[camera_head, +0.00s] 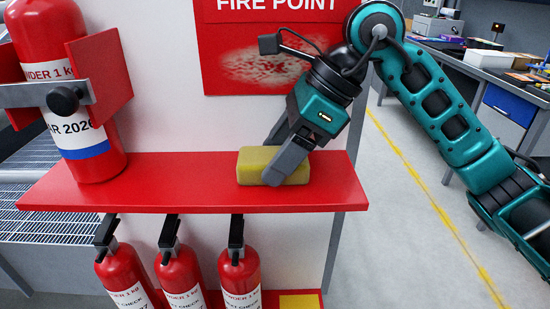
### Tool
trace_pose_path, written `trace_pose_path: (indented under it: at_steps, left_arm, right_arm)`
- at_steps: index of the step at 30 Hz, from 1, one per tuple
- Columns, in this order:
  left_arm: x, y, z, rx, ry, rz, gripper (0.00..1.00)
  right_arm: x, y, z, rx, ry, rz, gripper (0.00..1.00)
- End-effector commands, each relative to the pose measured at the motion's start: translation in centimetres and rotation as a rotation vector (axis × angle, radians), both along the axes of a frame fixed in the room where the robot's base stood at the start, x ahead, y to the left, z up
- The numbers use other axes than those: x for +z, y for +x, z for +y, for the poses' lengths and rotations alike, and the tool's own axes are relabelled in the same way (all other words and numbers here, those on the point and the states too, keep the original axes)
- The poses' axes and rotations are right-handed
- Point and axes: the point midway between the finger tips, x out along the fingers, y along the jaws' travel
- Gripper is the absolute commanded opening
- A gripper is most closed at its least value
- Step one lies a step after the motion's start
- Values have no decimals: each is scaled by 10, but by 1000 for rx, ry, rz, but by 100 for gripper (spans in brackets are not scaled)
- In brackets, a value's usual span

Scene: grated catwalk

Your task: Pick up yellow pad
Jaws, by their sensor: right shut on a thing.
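The yellow pad (252,162) is a soft-edged block on the right part of the red shelf (190,185). My right gripper (276,165) comes down on it from the upper right. Its fingers are shut on the pad, one in front and the other partly behind it. The pad appears to rest on the shelf or very close to it; I cannot tell if there is a gap. My left gripper is not in view.
A large fire extinguisher (65,95) stands on the shelf's left end in a red bracket. Several smaller extinguishers (183,275) hang below. A flat yellow piece (299,301) lies lower down. A red sign (262,68) is on the panel behind. Workbenches (485,75) stand at right.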

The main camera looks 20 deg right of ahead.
Motion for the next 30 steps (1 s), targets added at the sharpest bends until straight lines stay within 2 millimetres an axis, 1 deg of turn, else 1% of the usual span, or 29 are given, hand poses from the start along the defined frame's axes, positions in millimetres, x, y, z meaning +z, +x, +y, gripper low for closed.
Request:
trace_pose_path:
  at_steps: [5,8,14,18,20,26,30]
  left_arm:
    - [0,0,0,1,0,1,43]
    - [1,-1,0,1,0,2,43]
    - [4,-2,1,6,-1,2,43]
    - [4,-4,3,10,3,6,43]
    - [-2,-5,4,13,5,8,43]
    - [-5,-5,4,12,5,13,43]
    - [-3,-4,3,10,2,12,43]
  right_arm:
    - [5,-2,0,0,-1,-2,38]
    - [14,-4,1,1,0,-4,38]
    - [47,-3,1,0,1,-5,38]
    - [76,-3,1,-1,0,-6,38]
    - [70,-16,5,4,-2,-3,38]
    - [69,-60,17,5,-2,-5,38]
    - [70,-99,29,7,-3,-9,38]
